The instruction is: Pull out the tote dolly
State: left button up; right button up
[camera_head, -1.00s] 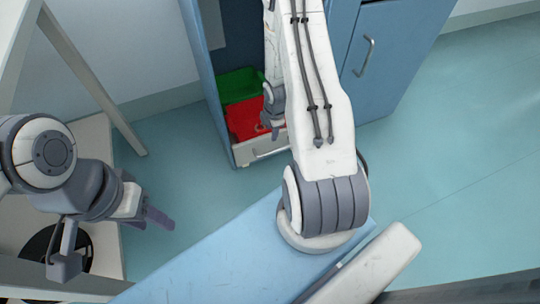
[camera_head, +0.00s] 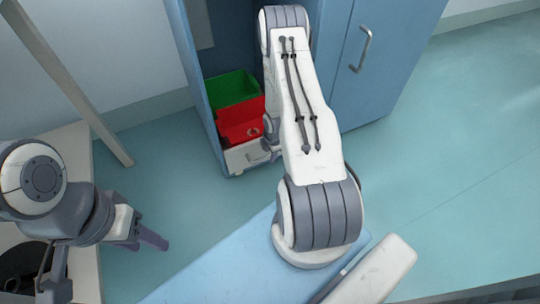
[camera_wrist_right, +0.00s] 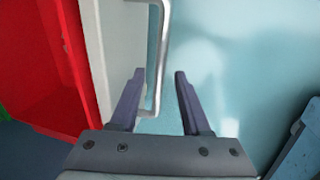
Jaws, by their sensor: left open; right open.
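The tote dolly (camera_head: 244,157) has a low white front and stands on the floor inside the open blue cabinet bay. It carries a red tote (camera_head: 238,122) in front and a green tote (camera_head: 229,89) behind. My right gripper (camera_head: 268,147) is low at the dolly's front, partly hidden by my right arm. In the right wrist view, the open right gripper (camera_wrist_right: 157,88) has the metal handle (camera_wrist_right: 161,50) of the dolly between its fingers, not clamped. The red tote (camera_wrist_right: 40,70) also shows there. My left gripper (camera_head: 151,241) is open and empty at the left.
The blue cabinet (camera_head: 380,70) has a closed door with a handle (camera_head: 362,50) right of the bay. A white table or rack frame (camera_head: 70,80) stands at the left. Open floor (camera_head: 165,190) lies in front of the bay.

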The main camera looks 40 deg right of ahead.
grip_shut()
dwell(1.5)
